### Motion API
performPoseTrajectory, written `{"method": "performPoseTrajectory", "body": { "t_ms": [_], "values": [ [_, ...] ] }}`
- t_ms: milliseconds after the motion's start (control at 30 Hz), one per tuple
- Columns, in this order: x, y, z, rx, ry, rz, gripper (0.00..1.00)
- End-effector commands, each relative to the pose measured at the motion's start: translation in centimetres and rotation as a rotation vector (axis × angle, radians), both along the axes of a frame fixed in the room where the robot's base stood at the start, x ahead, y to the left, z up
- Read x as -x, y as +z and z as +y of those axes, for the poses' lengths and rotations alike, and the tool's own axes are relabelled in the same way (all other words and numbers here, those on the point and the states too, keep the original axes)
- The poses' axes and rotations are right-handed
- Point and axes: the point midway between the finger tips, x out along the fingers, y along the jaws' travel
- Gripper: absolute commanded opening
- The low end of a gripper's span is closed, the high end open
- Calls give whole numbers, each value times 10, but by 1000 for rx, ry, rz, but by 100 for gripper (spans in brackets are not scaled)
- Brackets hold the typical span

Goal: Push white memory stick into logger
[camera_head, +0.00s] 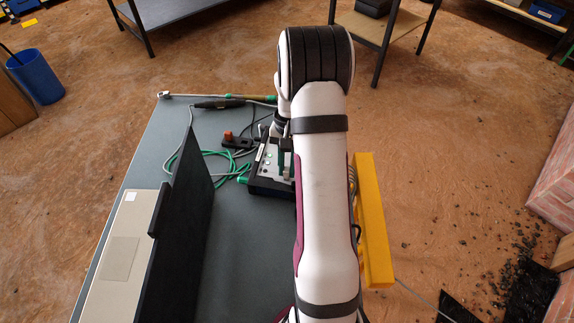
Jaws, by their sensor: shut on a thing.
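The logger (258,176) is a black box with a pale top panel on the grey table, partly hidden behind my white arm. My gripper (286,166) shows only in part beside the arm, as dark fingers pointing down over the logger's panel. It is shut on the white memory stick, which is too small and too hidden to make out. Whether the stick touches the logger or a port cannot be told.
A black upright panel (180,235) and a beige case (125,255) stand at the table's left. Green cables (220,160) and a block with an orange-red top (236,140) lie left of the logger. A yellow bar (373,220) runs along the right.

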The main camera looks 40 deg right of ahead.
Motion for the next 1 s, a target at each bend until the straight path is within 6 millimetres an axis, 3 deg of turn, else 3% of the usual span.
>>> {"method": "performPoseTrajectory", "body": {
  "t_ms": [1000],
  "values": [
    [0,-7,0,-1,0,1,0]
  ]
}}
